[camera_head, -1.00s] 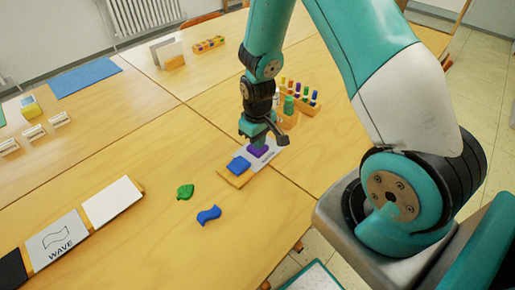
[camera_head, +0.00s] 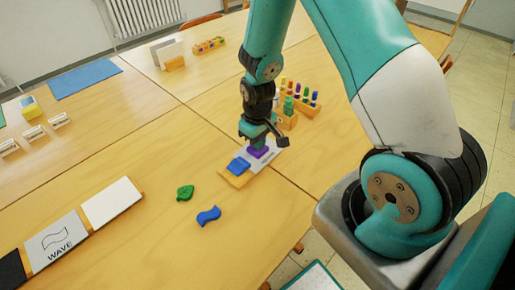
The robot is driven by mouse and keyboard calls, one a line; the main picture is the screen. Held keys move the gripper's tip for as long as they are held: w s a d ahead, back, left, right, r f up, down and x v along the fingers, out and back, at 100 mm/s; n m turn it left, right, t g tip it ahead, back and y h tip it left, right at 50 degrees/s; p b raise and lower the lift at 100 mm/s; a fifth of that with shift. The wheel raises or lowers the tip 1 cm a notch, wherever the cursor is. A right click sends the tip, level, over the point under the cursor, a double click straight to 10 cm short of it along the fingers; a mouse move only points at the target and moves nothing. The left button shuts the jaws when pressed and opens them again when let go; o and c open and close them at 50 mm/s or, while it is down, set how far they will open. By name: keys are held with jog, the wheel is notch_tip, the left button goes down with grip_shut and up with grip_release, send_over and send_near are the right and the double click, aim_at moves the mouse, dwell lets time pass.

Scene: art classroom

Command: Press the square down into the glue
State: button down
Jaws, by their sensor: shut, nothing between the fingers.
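A purple square piece (camera_head: 258,153) lies on a white card (camera_head: 268,160) near the middle of the table. A blue block (camera_head: 239,165) is beside it on the near left, at the end of a wooden strip (camera_head: 234,180). My gripper (camera_head: 257,144) points down directly over the purple piece, shut and empty, with its tip at or very near the piece's top. Whether it touches cannot be told. Any glue under the piece is hidden.
A green leaf shape (camera_head: 185,193) and a blue wave shape (camera_head: 208,215) lie loose on the table. A wooden rack with coloured pegs (camera_head: 300,97) is behind my gripper.

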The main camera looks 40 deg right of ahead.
jog(key=shift+r, duration=0.1)
jog(key=shift+r+p, duration=3)
jog(key=shift+r, duration=0.45)
jog(key=s+a+r+n+y, duration=0.1)
jog(key=s+a+r, duration=0.1)
jog(key=a+r, duration=0.45)
jog(key=s+a+r+n+y, duration=0.1)
jog(key=s+a+r, duration=0.25)
jog(key=r, duration=0.55)
jog(key=s+a+r+n+y, duration=0.1)
jog(key=s+a+r, duration=0.2)
jog(key=s+r, duration=0.2)
jog(key=s+a+r+n+y, duration=0.1)
jog(key=s+a+r, duration=0.2)
jog(key=s+r, duration=0.3)
jog(key=shift+s+a+n, duration=0.3)
jog(key=shift+s+n, duration=0.1)
jog(key=shift+s, duration=0.8)
